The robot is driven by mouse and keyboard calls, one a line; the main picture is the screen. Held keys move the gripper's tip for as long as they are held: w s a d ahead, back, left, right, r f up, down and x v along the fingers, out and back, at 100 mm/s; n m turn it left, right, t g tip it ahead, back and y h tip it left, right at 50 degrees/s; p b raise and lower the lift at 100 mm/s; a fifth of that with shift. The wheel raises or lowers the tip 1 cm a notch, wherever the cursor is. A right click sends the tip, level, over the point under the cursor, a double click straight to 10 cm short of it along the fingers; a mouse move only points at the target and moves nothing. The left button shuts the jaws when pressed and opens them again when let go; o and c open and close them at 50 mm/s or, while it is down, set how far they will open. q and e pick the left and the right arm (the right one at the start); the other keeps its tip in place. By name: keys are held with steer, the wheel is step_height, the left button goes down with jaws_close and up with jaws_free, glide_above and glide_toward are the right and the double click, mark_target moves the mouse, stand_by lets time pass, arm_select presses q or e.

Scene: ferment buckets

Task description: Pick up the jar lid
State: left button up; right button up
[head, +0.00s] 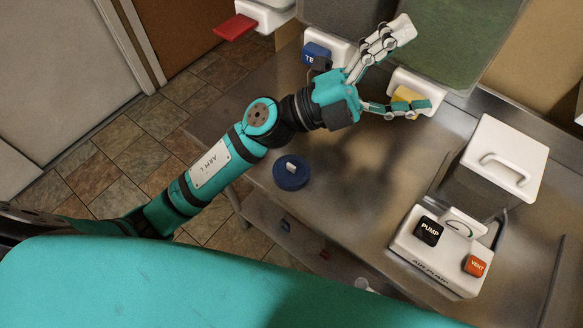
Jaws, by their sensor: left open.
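A round dark blue lid (291,174) with a small white grip on top lies on the steel table (345,215), near its left edge. It looks like the jar lid. My left gripper (415,68) is open and empty, with its fingers spread wide, up and to the right of the blue lid, in front of the dispensers at the back. It is well apart from the lid. My right gripper is out of view.
A white air pump (455,265) with black and orange buttons stands at the right, beside a box with a white handled lid (502,160). At the back are dispensers with a blue button (315,54), a yellow button (407,94) and a red lever (235,27).

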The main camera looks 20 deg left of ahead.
arm_select(q)
steer(key=s+d+f+m+g+y, duration=0.2)
steer(key=s+d+f+m+g, duration=0.15)
steer(key=m+g, duration=0.35)
steer(key=m+y+p, duration=0.3)
steer(key=y, duration=1.7)
glide_above(290, 166)
steer(key=shift+g, duration=0.3)
steer(key=f, duration=2.6)
steer(key=shift+w+d+f, duration=0.15)
steer(key=shift+d, duration=0.05)
steer(key=shift+f, duration=0.3)
steer(key=shift+f+p, duration=0.6)
steer(key=shift+p, duration=0.15)
steer(key=f, duration=0.1)
steer(key=f+p, duration=0.1)
steer(key=f, duration=0.1)
steer(key=shift+s+a+f+p, duration=0.15)
steer(key=shift+s+f+p, duration=0.15)
steer(key=shift+p, duration=0.05)
steer(key=shift+w+f, duration=0.1)
steer(key=shift+f, duration=0.3)
steer(key=shift+c, duration=0.3)
